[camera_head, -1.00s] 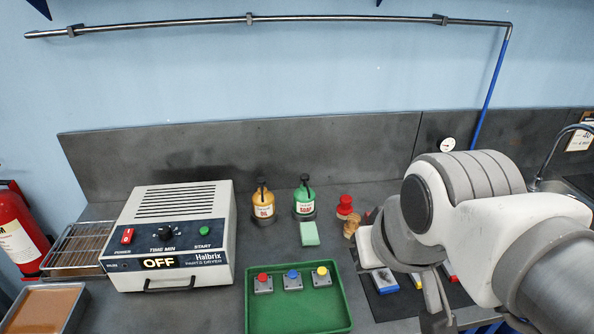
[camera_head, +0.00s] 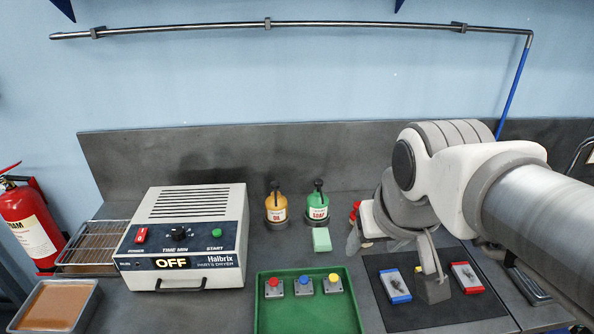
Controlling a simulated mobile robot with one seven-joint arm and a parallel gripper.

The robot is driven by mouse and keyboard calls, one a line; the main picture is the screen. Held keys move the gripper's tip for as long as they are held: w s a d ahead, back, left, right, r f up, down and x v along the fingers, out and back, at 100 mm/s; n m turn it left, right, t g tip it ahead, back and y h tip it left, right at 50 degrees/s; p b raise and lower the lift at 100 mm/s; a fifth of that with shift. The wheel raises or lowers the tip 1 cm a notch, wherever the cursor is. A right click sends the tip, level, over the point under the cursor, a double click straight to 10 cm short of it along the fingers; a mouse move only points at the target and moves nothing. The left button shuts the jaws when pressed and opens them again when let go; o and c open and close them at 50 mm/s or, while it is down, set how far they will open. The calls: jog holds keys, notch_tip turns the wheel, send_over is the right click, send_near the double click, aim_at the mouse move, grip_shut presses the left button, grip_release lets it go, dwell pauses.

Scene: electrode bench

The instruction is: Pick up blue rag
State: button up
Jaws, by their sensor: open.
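I cannot make out a blue rag in the view. The only clear blue on the bench is a blue-edged white block with dark marks (camera_head: 395,285) on a dark mat (camera_head: 405,317), and a blue button. My gripper (camera_head: 393,262) is above the mat at the right, with its fingers apart and nothing seen between them. One finger hangs near the soap bottle side, the other between the blue-edged block and a red-edged block (camera_head: 467,278). My arm hides part of the bench behind and to the right.
A green tray (camera_head: 262,310) holds red, blue and yellow buttons. A parts dryer (camera_head: 185,235) reading OFF stands left. An oil bottle (camera_head: 276,207), a soap bottle (camera_head: 317,206) and a pale green sponge (camera_head: 321,239) stand behind the tray. A brown-filled pan (camera_head: 52,305) is at far left.

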jog(key=o, duration=0.5)
jog(key=w, duration=0.2)
jog(key=w+f, duration=0.1)
jog(key=w, duration=0.4)
jog(key=shift+w+f+b, duration=0.25)
jog(key=shift+w+b, duration=0.05)
jog(key=shift+b, duration=0.05)
jog(key=g, duration=0.1)
send_over(322, 237)
jog(key=s, duration=0.2)
jog(key=f, duration=2.9)
jog(key=shift+a+b, duration=0.35)
jog(key=shift+b, duration=0.05)
jog(key=x, duration=0.2)
jog(key=p+x, duration=0.1)
jog(key=x, duration=0.1)
jog(key=shift+s+d, duration=0.1)
jog(key=shift+d, duration=0.2)
jog(key=shift+w+f, duration=0.25)
jog(key=shift+f, duration=0.4)
